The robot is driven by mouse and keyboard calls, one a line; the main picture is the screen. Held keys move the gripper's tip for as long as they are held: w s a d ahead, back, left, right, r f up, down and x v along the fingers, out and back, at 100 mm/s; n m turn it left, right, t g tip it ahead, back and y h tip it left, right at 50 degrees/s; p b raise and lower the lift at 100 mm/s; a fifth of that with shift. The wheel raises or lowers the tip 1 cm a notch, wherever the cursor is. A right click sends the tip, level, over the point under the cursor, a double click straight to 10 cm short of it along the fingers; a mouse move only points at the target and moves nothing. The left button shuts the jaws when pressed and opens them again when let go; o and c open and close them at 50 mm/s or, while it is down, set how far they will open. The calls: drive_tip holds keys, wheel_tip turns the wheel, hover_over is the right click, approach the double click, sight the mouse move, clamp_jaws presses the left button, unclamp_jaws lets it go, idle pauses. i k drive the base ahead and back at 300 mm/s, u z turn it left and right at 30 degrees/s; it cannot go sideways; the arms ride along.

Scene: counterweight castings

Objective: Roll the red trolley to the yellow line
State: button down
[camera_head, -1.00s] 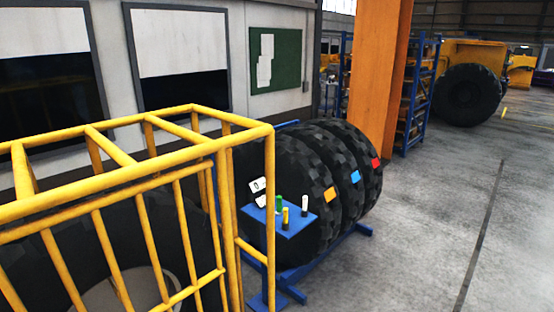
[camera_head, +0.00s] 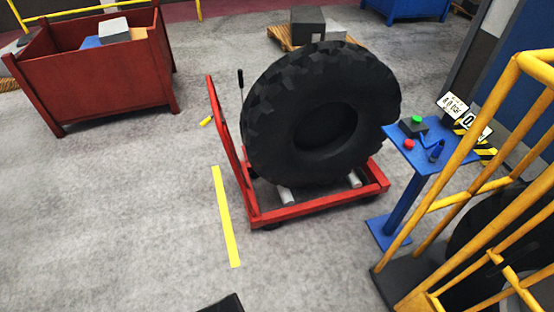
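The red trolley (camera_head: 318,208) stands on the concrete floor near the middle of the view, with a large black tyre (camera_head: 265,131) upright on its rollers. Its red push handle (camera_head: 220,120) rises on the left side, and a thin lever with a black grip (camera_head: 240,77) stands beside it. The yellow line (camera_head: 227,215) lies on the floor just left of the trolley, with a narrow strip of bare floor between it and the near left corner of the frame. My gripper cannot be made out. A dark shape at the bottom edge is too cut off to identify.
A blue stand (camera_head: 403,205) with green and red buttons is close to the trolley's right. Yellow railings (camera_head: 447,196) fill the right side. A red bin (camera_head: 98,85) is at the back left, and a pallet (camera_head: 287,38) is behind the tyre. The floor left of the line is clear.

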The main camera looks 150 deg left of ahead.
sight(317, 114)
drive_tip(key=u, duration=0.75)
drive_tip(key=k, duration=0.2)
drive_tip(key=u, duration=2.85)
drive_tip(key=i, duration=1.45)
drive_tip(key=u, duration=0.15)
